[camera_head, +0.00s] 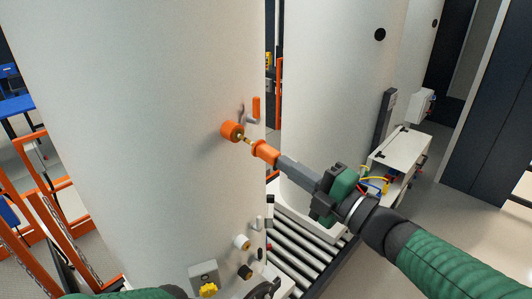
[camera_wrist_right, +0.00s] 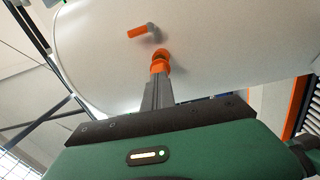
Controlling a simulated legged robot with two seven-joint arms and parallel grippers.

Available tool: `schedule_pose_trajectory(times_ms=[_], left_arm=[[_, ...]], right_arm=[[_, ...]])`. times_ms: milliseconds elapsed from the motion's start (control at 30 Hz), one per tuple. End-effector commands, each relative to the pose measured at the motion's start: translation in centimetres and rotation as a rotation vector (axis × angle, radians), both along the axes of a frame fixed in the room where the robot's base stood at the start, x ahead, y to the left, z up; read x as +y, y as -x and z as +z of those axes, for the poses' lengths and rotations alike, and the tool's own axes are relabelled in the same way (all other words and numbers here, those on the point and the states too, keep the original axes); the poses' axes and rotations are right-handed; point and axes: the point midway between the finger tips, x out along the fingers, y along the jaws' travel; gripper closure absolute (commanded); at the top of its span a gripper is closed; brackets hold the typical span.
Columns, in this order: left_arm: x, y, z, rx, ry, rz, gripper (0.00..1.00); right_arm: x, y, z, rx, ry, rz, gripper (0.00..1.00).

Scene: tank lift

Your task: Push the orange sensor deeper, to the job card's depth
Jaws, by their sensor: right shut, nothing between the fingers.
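The orange sensor (camera_head: 264,152) sticks out from the white tank wall. A thin brass-coloured stem runs from it to an orange round port (camera_head: 232,131) on the tank, with a short length of stem showing between. My right gripper (camera_head: 279,161) is shut and empty, in line with the sensor, its grey fingertips at the sensor's outer end. In the right wrist view the fingers point at the orange sensor (camera_wrist_right: 160,64); whether they press on it I cannot tell. No readable job card shows.
An orange-handled valve (camera_head: 256,107) sits just above and right of the port. Lower on the tank are a white fitting (camera_head: 241,242) and a grey box with a yellow knob (camera_head: 207,288). A roller conveyor (camera_head: 305,240) and a second white tank (camera_head: 335,90) stand behind.

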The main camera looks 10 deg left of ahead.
Motion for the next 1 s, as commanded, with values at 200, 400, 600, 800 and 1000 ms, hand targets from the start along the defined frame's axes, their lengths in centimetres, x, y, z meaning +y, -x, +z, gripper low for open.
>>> schedule_pose_trajectory(times_ms=[200,400,600,800,1000], left_arm=[[0.0,0.0,-0.1,0.0,0.0,0.0,0.64],[0.0,0.0,-0.2,0.0,0.0,0.0,0.64],[0.0,0.0,-0.2,0.0,0.0,0.0,0.64],[0.0,0.0,-0.3,0.0,0.0,0.0,0.64],[0.0,0.0,-0.4,0.0,0.0,0.0,0.64]], right_arm=[[0.8,-0.2,0.0,0.002,0.002,0.004,1.0],[1.2,-0.5,0.0,0.002,0.002,0.004,1.0],[1.6,-0.9,0.0,0.002,0.003,0.003,1.0],[2.1,-1.1,0.1,0.003,0.003,0.005,1.0],[2.5,-1.4,0.2,0.002,0.004,0.005,1.0]])
